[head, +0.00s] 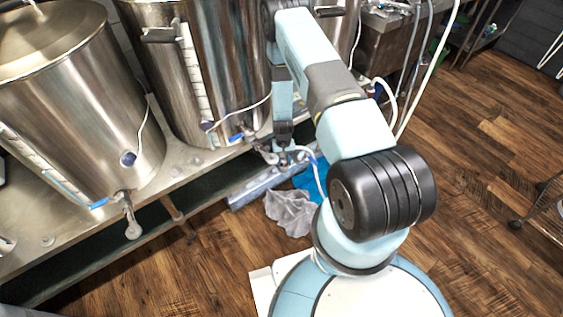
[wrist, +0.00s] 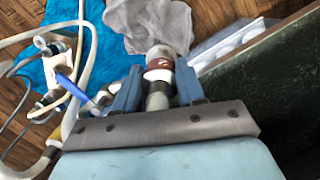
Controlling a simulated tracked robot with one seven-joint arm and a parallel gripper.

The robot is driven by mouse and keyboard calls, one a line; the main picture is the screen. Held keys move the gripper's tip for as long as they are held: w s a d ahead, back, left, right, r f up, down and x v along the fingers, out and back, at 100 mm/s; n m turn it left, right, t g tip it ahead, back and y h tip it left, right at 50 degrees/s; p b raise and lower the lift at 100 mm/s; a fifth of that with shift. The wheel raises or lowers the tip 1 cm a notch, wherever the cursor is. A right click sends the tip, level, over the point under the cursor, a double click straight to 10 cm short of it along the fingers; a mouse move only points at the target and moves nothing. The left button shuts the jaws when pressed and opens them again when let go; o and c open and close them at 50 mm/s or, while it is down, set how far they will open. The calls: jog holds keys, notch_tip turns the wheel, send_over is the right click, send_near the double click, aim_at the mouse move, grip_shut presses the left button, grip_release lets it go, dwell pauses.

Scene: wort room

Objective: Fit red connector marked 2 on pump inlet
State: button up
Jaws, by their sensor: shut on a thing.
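My gripper (wrist: 158,82) is shut on the red connector (wrist: 159,64), a metal fitting with a white ring and a red band bearing a pale mark that looks like a 2. The connector sits between the two blue-grey fingers, its end pointing away from the wrist. In the head view, my gripper (head: 284,158) is low in front of the bench, and the connector is too small to make out. A pump-like assembly (wrist: 58,75) of white and metal fittings with a blue lever lies left of my gripper in the wrist view. I cannot tell which opening is the inlet.
A blue cloth (wrist: 97,55) and a grey rag (wrist: 150,22) lie on the wood floor. Pale hoses loop at the left of the wrist view. Steel kettles (head: 75,100) with taps stand on a steel bench (head: 95,210). A dark bench side (wrist: 265,80) is close at the right.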

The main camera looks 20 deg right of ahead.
jog(key=shift+f, duration=0.75)
jog(key=o, duration=1.2)
jog(key=shift+o, duration=0.2)
jog(key=w+r+t, duration=0.1)
jog(key=w+r, duration=0.2)
jog(key=r, duration=1.3)
jog(key=w+r+t, duration=0.1)
jog(key=w+r, duration=0.2)
jog(key=r, duration=1.3)
jog(key=s+a+r+t, duration=0.1)
jog(key=s+r, duration=0.2)
jog(key=r, duration=0.8)
jog(key=s+r+t, duration=0.1)
jog(key=s+r, duration=0.1)
jog(key=r, duration=0.9)
jog(key=s+r+n+t, duration=0.1)
jog(key=s+r, duration=1.2)
jog(key=r, duration=0.3)
jog(key=s+r+t, duration=0.1)
jog(key=s+r, duration=0.2)
jog(key=s, duration=0.5)
jog(key=s+r+t, duration=0.1)
jog(key=s+r, duration=0.2)
jog(key=s, duration=0.5)
